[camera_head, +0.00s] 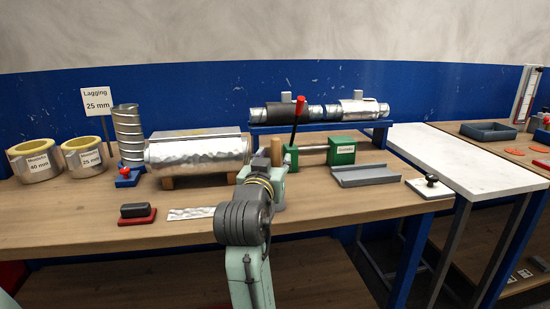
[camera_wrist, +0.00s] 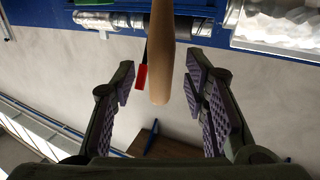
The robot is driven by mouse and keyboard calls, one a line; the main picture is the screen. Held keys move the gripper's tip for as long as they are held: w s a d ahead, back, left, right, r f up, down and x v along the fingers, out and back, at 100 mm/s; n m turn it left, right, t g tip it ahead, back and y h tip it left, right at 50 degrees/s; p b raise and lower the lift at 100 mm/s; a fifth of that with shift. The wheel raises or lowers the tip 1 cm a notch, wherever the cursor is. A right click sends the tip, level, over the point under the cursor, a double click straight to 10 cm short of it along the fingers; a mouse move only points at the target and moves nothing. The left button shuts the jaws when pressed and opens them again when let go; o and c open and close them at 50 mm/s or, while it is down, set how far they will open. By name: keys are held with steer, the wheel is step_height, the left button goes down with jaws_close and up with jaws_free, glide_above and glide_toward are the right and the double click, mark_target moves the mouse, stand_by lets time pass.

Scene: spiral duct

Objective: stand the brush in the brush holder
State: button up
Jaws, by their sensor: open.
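A light wooden handle, which I take for the brush (camera_head: 276,152), stands upright on the bench just beyond the end of my arm in the head view. Its lower part is hidden behind my arm. In the wrist view the wooden handle (camera_wrist: 160,62) reaches down from the top edge, its rounded end between my fingers. My gripper (camera_wrist: 168,88) is open, with a visible gap on both sides of the handle. In the head view my arm hides the fingers. I cannot identify the brush holder for certain in either view.
A grey tray (camera_head: 365,175) lies farther right.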

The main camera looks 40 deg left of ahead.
steer(key=v, duration=0.9)
steer(key=shift+s, duration=0.3)
steer(key=shift+d, duration=0.1)
